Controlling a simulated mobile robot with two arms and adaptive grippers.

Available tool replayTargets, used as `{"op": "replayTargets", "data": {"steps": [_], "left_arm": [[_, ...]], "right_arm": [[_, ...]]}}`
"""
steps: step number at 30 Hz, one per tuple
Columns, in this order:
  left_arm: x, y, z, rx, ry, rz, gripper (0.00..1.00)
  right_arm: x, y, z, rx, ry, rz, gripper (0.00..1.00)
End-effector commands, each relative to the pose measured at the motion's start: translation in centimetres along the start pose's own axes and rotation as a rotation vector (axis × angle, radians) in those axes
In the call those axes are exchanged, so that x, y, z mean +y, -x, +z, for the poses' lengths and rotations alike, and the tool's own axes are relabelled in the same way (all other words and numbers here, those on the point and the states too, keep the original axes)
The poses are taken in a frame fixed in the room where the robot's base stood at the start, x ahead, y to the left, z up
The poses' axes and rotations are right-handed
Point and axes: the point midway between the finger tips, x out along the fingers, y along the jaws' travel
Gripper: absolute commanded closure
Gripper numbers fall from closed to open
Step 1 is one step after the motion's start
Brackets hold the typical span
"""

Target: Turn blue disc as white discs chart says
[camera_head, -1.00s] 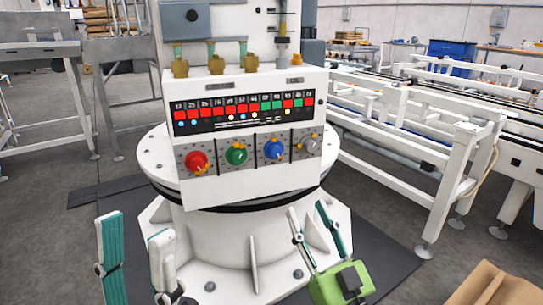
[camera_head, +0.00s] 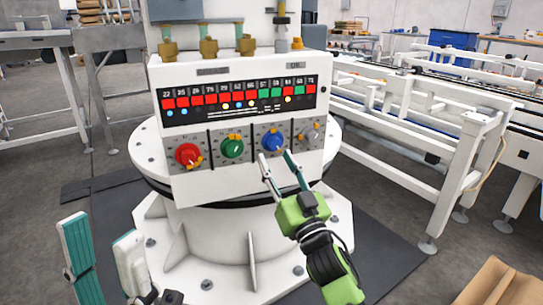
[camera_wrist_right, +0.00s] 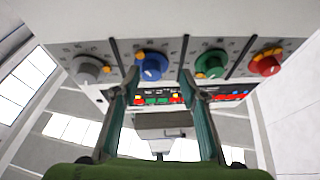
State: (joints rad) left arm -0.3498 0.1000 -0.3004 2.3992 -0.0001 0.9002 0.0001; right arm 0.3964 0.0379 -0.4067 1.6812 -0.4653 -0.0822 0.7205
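The blue disc (camera_head: 272,142) is a round knob on the front panel, with orange marks at its rim. It also shows in the right wrist view (camera_wrist_right: 152,66). Above it, a black chart strip (camera_head: 238,115) has numbers, red and green squares and small pale, yellow and blue dots, too small to read surely. My right gripper (camera_head: 275,158) is open and empty, its fingertips just below and in front of the blue disc. In the wrist view the disc lies beyond and between the fingertips; contact cannot be told. My left gripper (camera_head: 100,242) is open and empty, low at the left.
A red knob (camera_head: 187,155) and a green knob (camera_head: 232,147) sit left of the blue disc, a grey knob (camera_head: 310,132) right of it. Dark vertical bars separate them. Brass fittings (camera_head: 208,47) stand on the box top. A white conveyor frame (camera_head: 420,150) is at the right.

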Motion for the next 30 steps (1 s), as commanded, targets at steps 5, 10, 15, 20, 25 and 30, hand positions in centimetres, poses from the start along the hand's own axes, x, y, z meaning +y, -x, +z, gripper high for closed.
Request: {"op": "replayTargets", "data": {"steps": [5,10,15,20,25,30], "left_arm": [[0.0,0.8,0.2,0.0,0.0,0.001,0.61],[0.0,1.1,0.3,-0.002,0.001,0.001,0.61],[0.0,1.1,0.3,-0.003,0.001,0.001,0.61],[0.0,1.0,0.2,-0.001,0.001,0.001,0.61],[0.0,1.0,0.2,0.0,0.0,0.001,0.61],[0.0,0.9,0.2,0.003,0.0,0.001,0.61]], "right_arm": [[-0.1,-2.5,0.0,0.002,0.001,-0.001,0.61],[-0.1,-3.6,-0.1,0.002,-0.001,-0.002,0.61],[-0.2,-3.9,-0.1,0.002,-0.001,-0.003,0.61],[-0.2,-3.9,-0.1,0.003,-0.001,-0.004,0.61],[-0.5,-3.9,-0.2,0.005,-0.002,-0.009,0.99],[-0.7,-3.9,-0.3,0.007,-0.004,-0.012,0.99]]}}
